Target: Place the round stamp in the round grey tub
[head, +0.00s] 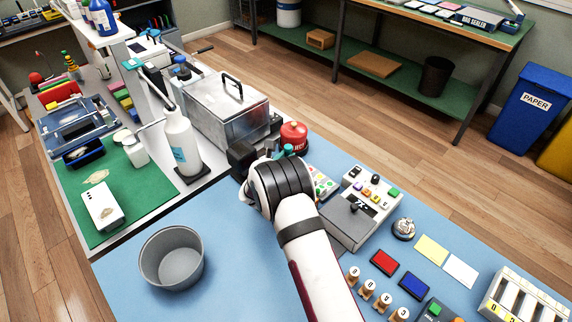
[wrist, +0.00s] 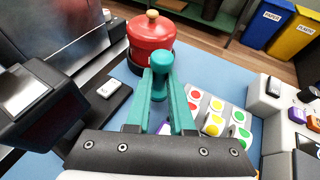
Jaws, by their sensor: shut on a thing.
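My gripper (wrist: 160,85) has teal fingers shut on a small teal piece with a rounded knob top, which looks like the round stamp (wrist: 162,60). The knob stands up between the fingertips; its lower end is hidden. In the head view my gripper is mostly hidden behind my wrist, and a bit of teal shows beside the red pot. The round grey tub (head: 172,278) stands on the blue mat at the lower left of the head view. It looks empty and is well apart from my gripper.
A red pot with a gold knob (wrist: 150,35) stands just beyond the stamp. A dark device (wrist: 45,110) is at left, coloured dot stickers (wrist: 212,115) at right. The blue mat (head: 240,270) near the tub is clear.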

